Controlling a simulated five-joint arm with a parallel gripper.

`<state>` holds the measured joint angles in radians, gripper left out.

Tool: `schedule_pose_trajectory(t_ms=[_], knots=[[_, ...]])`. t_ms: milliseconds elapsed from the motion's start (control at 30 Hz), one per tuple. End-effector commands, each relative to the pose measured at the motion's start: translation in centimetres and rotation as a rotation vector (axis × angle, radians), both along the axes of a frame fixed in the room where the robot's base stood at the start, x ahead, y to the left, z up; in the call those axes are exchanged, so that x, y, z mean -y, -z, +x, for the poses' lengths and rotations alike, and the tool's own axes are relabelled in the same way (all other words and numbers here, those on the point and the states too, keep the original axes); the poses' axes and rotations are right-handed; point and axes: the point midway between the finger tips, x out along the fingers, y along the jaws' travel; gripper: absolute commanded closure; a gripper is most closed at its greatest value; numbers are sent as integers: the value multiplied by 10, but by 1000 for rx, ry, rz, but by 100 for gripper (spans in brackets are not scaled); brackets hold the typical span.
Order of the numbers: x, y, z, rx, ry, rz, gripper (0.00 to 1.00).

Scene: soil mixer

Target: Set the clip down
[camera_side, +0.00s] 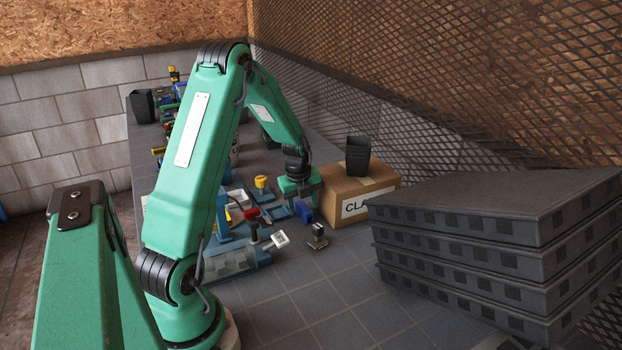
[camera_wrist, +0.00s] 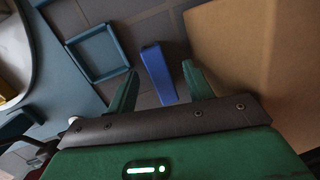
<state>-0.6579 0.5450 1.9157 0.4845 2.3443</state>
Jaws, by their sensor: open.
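The blue clip (camera_wrist: 158,74) shows in the wrist view as a narrow wedge on the grey tiled surface, between my fingertips with a gap on each side. A blue piece, apparently the same clip (camera_side: 304,212), shows in the side view just below my gripper (camera_side: 301,191), beside the cardboard box. My gripper (camera_wrist: 159,74) is open, with one green finger on each side of the clip. Whether the clip rests fully flat is hard to tell.
The cardboard box (camera_wrist: 245,60) is close on the right of my fingers; a black pot (camera_side: 358,155) stands on it. A teal square frame (camera_wrist: 123,53) is on the left. Stacked black trays (camera_side: 480,240) stand at right. Front tiles (camera_side: 330,300) are clear.

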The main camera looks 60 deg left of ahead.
Motion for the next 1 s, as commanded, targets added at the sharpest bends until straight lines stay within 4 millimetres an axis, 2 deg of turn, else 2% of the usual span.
schedule_pose_trajectory(t_ms=[500,767,1000], knots=[[0,1,0,1,0,1,49],[0,1,0,0,0,0,100],[0,1,0,0,0,0,100]])
